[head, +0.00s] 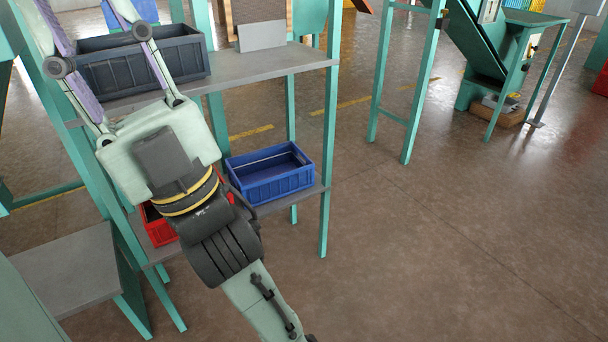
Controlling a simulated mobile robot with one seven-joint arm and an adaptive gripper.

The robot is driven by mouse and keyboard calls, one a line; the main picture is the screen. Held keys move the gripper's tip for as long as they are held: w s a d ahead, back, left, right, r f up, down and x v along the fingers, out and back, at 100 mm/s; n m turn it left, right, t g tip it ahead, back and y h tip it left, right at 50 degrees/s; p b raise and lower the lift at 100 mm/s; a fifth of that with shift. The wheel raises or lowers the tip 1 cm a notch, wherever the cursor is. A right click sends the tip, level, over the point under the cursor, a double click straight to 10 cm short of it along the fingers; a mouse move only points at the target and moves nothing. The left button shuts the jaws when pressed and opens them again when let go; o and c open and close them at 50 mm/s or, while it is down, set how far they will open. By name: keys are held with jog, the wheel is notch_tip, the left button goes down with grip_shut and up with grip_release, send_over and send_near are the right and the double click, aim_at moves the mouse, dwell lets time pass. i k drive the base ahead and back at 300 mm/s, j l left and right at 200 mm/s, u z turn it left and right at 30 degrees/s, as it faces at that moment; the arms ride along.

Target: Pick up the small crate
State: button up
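A dark grey crate (160,68) stands on the upper shelf at the left. A blue, empty-looking crate (276,183) stands on the lower shelf. A red crate (156,226) sits left of the blue one, mostly hidden by my arm. My gripper (80,9) is at the upper left, fingers spread and pointing up the picture. Its fingers overlap the left part of the dark grey crate in view. I see nothing held between them.
The grey upper shelf (250,67) has green posts and also holds a light grey plate (261,36). A low grey table (68,268) stands at the lower left. A green machine frame (406,90) stands at the upper right.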

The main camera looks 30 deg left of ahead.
aim_at(261, 176)
jog(key=j+z, duration=0.25)
jog(key=j, duration=0.35)
jog(key=k+j+z, duration=0.2)
jog(key=j, duration=0.35)
jog(key=k+j, duration=0.1)
jog(key=j, duration=0.45)
jog(key=k+j, duration=0.1)
jog(key=j, duration=0.85)
jog(key=i+j, duration=0.15)
jog(key=j, duration=0.2)
jog(key=z, duration=0.05)
